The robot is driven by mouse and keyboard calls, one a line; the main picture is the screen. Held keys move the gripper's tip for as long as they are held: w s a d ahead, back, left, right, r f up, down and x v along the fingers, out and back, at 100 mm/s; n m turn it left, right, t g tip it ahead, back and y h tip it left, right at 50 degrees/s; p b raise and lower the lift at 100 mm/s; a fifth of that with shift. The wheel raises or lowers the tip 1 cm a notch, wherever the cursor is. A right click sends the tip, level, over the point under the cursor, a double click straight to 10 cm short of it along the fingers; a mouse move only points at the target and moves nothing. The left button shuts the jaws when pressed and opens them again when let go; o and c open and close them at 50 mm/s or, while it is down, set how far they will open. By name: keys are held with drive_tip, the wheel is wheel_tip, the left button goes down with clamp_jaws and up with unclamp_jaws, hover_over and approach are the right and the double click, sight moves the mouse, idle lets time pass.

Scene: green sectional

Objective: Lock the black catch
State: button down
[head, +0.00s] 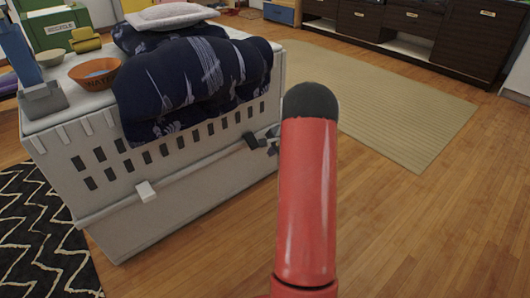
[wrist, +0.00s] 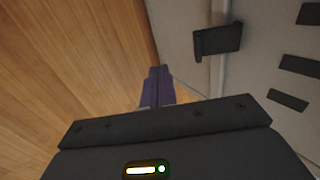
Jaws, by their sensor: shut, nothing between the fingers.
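The black catch (head: 252,140) is on the lip along the long side of the white pet crate (head: 185,187), near its right end. In the wrist view the catch (wrist: 218,40) is a dark plate crossing the pale lip, with a folded edge on its left. I cannot tell whether it is locked. My gripper (wrist: 157,72) is shut and empty, its fingertips beside the crate wall, lower and left of the catch in the picture, apart from it. In the head view my red arm stands in front; small dark pieces beside the catch may be my fingers.
A white catch (head: 145,192) sits further left on the same lip. A dark blue patterned cushion (head: 190,80) and an orange water bowl (head: 95,73) are on the crate top. Wooden floor (head: 400,220) is clear to the right, with a beige rug (head: 400,105) beyond.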

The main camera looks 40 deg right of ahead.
drive_tip(key=shift+s+d+r, duration=0.1)
drive_tip(key=shift+s+r, duration=0.5)
drive_tip(key=shift+s, duration=0.3)
drive_tip(key=shift+s+d+r, duration=0.1)
drive_tip(key=shift+s+r, duration=0.45)
drive_tip(key=shift+s, duration=0.3)
drive_tip(key=s+a+r+n, duration=0.4)
drive_tip(key=a+r, duration=0.5)
drive_tip(key=a, duration=0.3)
drive_tip(key=s+a+r+n, duration=0.3)
drive_tip(key=a+r+n, duration=0.2)
drive_tip(key=a+r, duration=0.55)
drive_tip(key=s+a+r+n, duration=0.1)
drive_tip(key=s+a+n, duration=0.3)
drive_tip(key=s, duration=0.6)
drive_tip(key=s+a+n, duration=0.4)
drive_tip(key=s+a, duration=0.4)
drive_tip(key=s, duration=0.3)
drive_tip(key=shift+s+a+r+g+h, duration=0.2)
drive_tip(key=shift+r+g+h, duration=0.1)
drive_tip(key=shift+r+g, duration=0.1)
drive_tip(key=shift+w, duration=0.1)
